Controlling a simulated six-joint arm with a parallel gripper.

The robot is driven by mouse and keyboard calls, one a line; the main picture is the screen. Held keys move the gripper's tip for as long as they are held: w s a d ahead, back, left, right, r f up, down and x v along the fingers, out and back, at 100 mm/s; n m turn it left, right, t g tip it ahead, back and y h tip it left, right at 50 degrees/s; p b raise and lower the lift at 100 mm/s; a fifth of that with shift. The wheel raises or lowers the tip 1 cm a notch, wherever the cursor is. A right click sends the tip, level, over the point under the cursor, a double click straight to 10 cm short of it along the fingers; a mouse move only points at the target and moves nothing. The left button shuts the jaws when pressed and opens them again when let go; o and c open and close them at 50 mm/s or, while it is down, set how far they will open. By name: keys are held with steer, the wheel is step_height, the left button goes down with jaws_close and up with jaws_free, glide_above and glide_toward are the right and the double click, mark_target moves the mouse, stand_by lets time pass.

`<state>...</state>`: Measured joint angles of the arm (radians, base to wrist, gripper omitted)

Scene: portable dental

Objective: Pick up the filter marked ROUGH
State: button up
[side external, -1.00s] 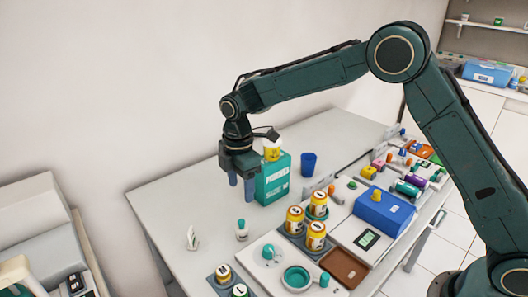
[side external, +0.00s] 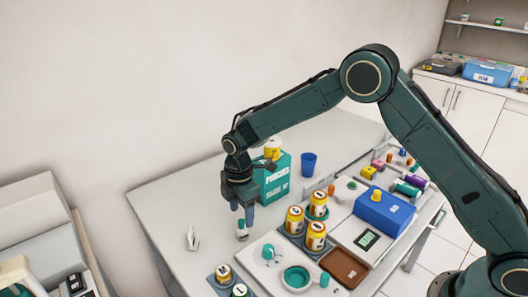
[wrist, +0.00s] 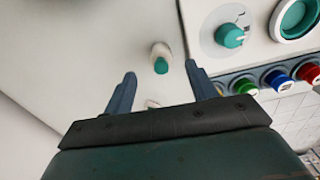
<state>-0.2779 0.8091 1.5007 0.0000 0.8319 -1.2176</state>
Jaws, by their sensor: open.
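No marking that reads ROUGH is legible in either view, so I cannot tell which thing is the filter. My gripper (side external: 243,213) is open and empty, pointing down above the left part of the table. A small white piece with a teal top (side external: 242,233) stands just under the fingertips; its upper part is close to them. In the wrist view, the same piece (wrist: 161,58) lies between and slightly beyond the two open fingertips (wrist: 161,76). A small white upright piece (side external: 192,238) stands to its left on the table.
A teal pouch box (side external: 276,181) stands close behind my gripper, with a blue cup (side external: 308,164) to its right. Several yellow-and-white canisters (side external: 294,222) stand to the right, near a white unit with a teal knob (side external: 268,251). The table's left part is mostly clear.

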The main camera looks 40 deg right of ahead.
mark_target(241, 221)
steer(key=shift+f, duration=0.25)
steer(key=shift+f, duration=0.1)
steer(key=shift+a+f, duration=0.2)
steer(key=shift+f, duration=2.3)
steer(key=shift+c, duration=0.3)
steer(key=c, duration=1)
